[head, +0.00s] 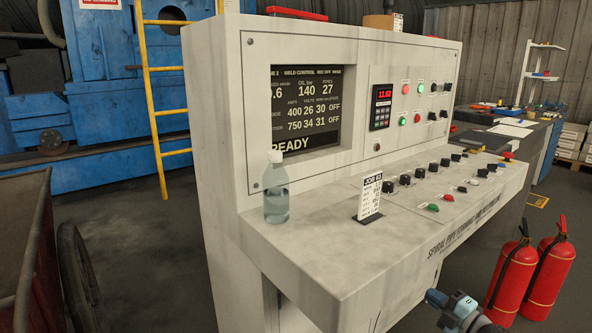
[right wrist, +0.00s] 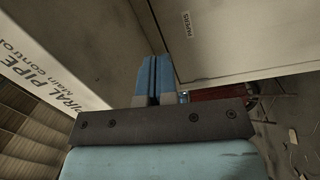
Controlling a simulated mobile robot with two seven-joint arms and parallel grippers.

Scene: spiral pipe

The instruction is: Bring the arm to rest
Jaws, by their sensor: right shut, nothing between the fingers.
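My right gripper (head: 437,299) shows at the bottom of the head view, low in front of the control console (head: 320,270) and below its desk edge. In the right wrist view its two blue fingers (right wrist: 153,78) lie together, shut with nothing between them. The underside of the desk and the console's front, with a "PAPERS" label, show around the fingers there. Most of the right arm is outside the head view. My left gripper is in neither view.
A clear bottle (head: 276,195) and a "JOB" card (head: 369,197) stand on the console desk, beside several knobs and buttons. Two red fire extinguishers (head: 512,275) stand on the floor to the right. A yellow ladder (head: 150,90) and blue machine (head: 90,100) are behind left.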

